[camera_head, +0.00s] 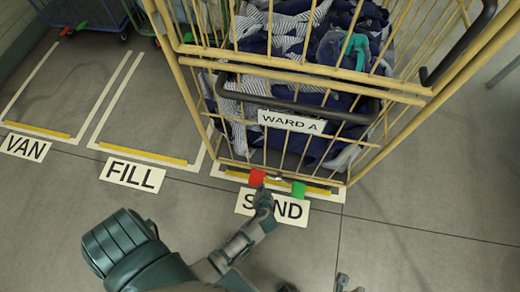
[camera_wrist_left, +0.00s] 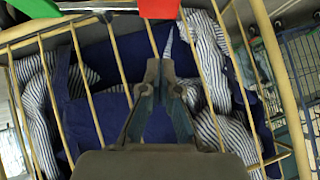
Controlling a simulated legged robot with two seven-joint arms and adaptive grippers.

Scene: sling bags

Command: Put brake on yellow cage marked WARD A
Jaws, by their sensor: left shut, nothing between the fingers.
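The yellow cage (camera_head: 300,68) stands upright in the head view, filled with blue and striped bags. A white WARD A sign (camera_head: 291,122) hangs on its front below a dark handle bar. At its foot are a red pedal (camera_head: 257,176) and a green pedal (camera_head: 298,190). My left gripper (camera_head: 262,190) is shut and empty, just below the red pedal; I cannot tell whether they touch. In the left wrist view the shut left gripper (camera_wrist_left: 160,65) points at the cage bars, with the red pedal (camera_wrist_left: 158,8) just beyond its tips. A small part of my right gripper (camera_head: 346,284) shows at the bottom edge.
The cage stands at the floor bay labelled SEND (camera_head: 245,203), partly covered by my arm. The FILL bay (camera_head: 134,174) and VAN bay (camera_head: 24,147) lie to the left, with yellow strips. Wheeled carts (camera_head: 90,12) stand at the back left. The floor at right is clear.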

